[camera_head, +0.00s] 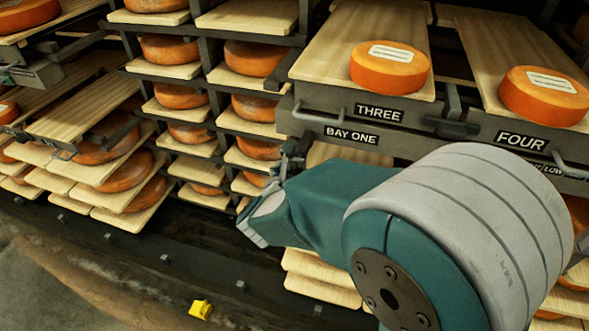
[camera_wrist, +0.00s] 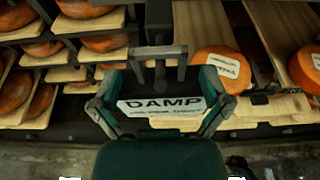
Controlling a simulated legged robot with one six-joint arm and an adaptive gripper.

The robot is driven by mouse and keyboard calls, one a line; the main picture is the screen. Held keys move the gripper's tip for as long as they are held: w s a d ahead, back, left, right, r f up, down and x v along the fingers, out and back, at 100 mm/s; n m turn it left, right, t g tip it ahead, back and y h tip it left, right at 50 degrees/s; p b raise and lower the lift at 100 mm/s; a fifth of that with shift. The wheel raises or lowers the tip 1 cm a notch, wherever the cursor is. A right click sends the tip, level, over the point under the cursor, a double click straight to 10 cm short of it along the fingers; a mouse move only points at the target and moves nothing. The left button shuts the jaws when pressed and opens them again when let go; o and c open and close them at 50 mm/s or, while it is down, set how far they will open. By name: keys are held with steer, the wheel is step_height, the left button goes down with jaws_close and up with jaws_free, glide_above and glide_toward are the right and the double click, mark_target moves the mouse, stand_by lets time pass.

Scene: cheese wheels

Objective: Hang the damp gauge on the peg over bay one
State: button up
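In the wrist view, the damp gauge (camera_wrist: 160,105) shows a white plate reading "DAMP" over smaller, unclear print. It sits between the two fingers of my gripper (camera_wrist: 163,88), which are shut on its sides. A grey bar with short prongs (camera_wrist: 157,50) stands just beyond the gauge; whether it is part of the gauge or of the rack I cannot tell. In the head view, my gripper is mostly hidden by my arm, beside the left end of the "BAY ONE" sign (camera_head: 351,135). I cannot pick out the peg clearly.
Racks with orange cheese wheels (camera_head: 180,96) on wooden boards fill the left. Above bay one, a labelled cheese (camera_head: 389,67) lies on the board marked "THREE"; another (camera_head: 543,96) lies on "FOUR". Metal handles stick out in front. A yellow object (camera_head: 200,309) lies on the floor.

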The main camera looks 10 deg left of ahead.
steer(key=v, duration=1.2)
steer(key=w+d+r+n+g+y, duration=0.35)
steer(key=d+r+n+y, duration=0.4)
steer(key=n, duration=1.15)
steer(key=s+d+f+n+g+h, duration=0.1)
steer(key=s+d+n+g+h, duration=0.1)
steer(key=s+d+n, duration=0.4)
steer(key=s+d+f+n+g+h, duration=0.2)
steer(key=s+d+n, duration=0.5)
steer(key=d+n, duration=0.4)
steer(key=d+g+h, duration=0.1)
steer(key=d+h, duration=0.1)
steer(key=d, duration=0.1)
steer(key=shift+s+d+n, duration=0.25)
steer(key=shift+d+n, duration=0.15)
